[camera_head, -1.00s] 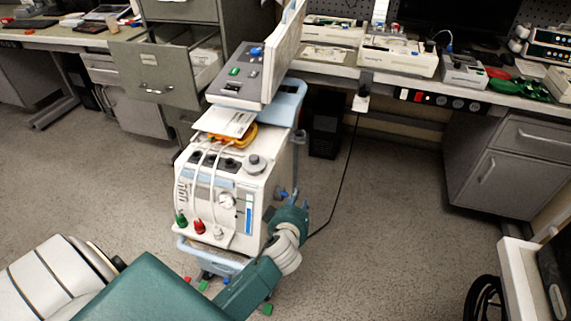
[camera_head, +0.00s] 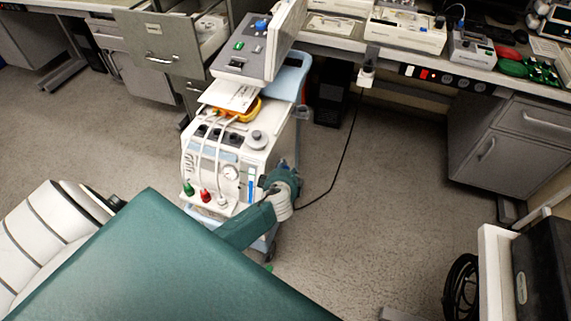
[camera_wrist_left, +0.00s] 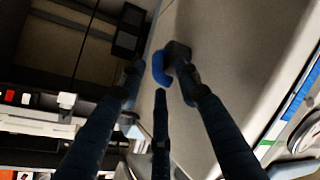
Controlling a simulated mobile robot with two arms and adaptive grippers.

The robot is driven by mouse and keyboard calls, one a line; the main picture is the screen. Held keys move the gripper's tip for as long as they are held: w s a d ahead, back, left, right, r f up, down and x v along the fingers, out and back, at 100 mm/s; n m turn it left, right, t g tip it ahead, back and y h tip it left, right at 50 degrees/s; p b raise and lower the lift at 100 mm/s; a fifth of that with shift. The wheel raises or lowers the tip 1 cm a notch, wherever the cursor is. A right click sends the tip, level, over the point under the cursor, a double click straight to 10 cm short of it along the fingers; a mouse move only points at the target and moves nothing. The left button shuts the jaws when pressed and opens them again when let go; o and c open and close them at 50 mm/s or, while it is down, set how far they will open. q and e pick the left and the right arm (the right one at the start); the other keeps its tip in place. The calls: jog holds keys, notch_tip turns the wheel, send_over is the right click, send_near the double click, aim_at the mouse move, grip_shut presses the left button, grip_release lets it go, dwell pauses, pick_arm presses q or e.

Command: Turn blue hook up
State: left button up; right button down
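The blue hook (camera_wrist_left: 160,68) shows in the left wrist view as a short curved piece beside a dark mount (camera_wrist_left: 178,52) on the pale side panel of the white machine (camera_head: 222,168). My left gripper (camera_wrist_left: 160,80) has its dark fingers spread, with the hook between their tips. I cannot tell whether any finger touches the hook. In the head view, my left gripper (camera_head: 284,176) is at the machine's right side, and its arm hides part of that side. The hook is not clear in the head view. My right gripper is not in view.
A grey control unit (camera_head: 245,55) and a blue handle (camera_head: 293,75) are on top of the machine. A cable (camera_head: 345,150) runs down to the floor at its right. Open floor (camera_head: 390,190) lies right of the machine, before the bench and cabinet (camera_head: 510,150).

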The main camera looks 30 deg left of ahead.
pick_arm(q)
jog(key=shift+w+a+f, duration=0.3)
jog(key=shift+w+f, duration=0.05)
jog(key=shift+w, duration=0.2)
grip_shut()
